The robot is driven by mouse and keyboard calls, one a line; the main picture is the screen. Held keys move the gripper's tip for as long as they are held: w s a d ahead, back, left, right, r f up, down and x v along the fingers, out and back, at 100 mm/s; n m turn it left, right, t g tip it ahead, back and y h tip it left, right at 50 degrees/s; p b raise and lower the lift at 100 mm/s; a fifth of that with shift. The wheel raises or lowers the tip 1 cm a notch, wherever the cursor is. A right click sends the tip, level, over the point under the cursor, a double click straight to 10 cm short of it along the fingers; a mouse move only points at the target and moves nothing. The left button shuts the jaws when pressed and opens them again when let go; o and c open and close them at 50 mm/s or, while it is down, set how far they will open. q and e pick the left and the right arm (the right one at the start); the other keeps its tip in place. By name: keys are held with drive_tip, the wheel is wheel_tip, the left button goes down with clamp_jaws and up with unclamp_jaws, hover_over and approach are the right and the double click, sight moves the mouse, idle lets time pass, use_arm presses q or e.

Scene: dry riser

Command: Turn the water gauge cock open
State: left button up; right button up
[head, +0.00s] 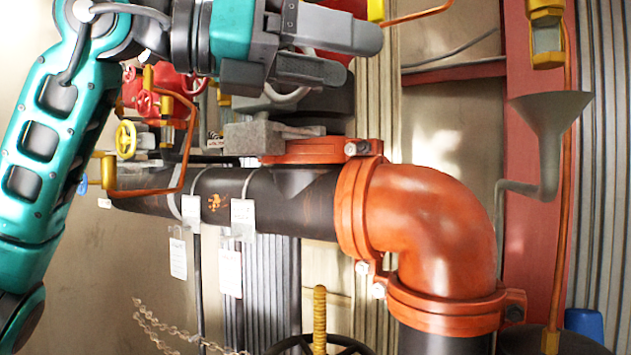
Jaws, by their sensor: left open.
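My left gripper (362,56) reaches in from the upper left, with its grey fingers apart and nothing seen between them. It hangs above the dark horizontal pipe, in front of the red parts at the back. A yellow fitting with a glass window (546,36) is at the top right, well to the right of the gripper; it may be part of a gauge. A yellow handwheel (126,140) and a small blue handle (83,186) are at the left, by copper tubing. I cannot tell which part is the water gauge cock. My right gripper is not in view.
A large orange pipe elbow (430,222) joins the dark pipe (290,205), which carries hanging tags. A grey funnel (549,125) stands at the right beside a red post (530,235). A chain (165,328) and a dark handwheel with a yellow stem (320,320) are below.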

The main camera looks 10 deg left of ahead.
use_arm(q)
wheel_tip(320, 180, down, 7)
drive_tip(key=w+d+n+g+h, duration=0.1)
drive_tip(key=d+g+h, duration=0.2)
drive_tip(key=g+h, duration=0.25)
drive_tip(key=w+a+f+n+t, duration=0.3)
drive_tip(key=f+n+t, duration=0.4)
drive_tip(key=n, duration=0.3)
drive_tip(key=w+a+f+n+t, duration=0.3)
drive_tip(key=w+f+n+t, duration=0.2)
drive_tip(key=f+n+t, duration=0.2)
drive_tip(key=n+p, duration=0.1)
drive_tip(key=n, duration=0.1)
drive_tip(key=shift+w+a+n, duration=0.2)
drive_tip(key=shift+n, duration=0.2)
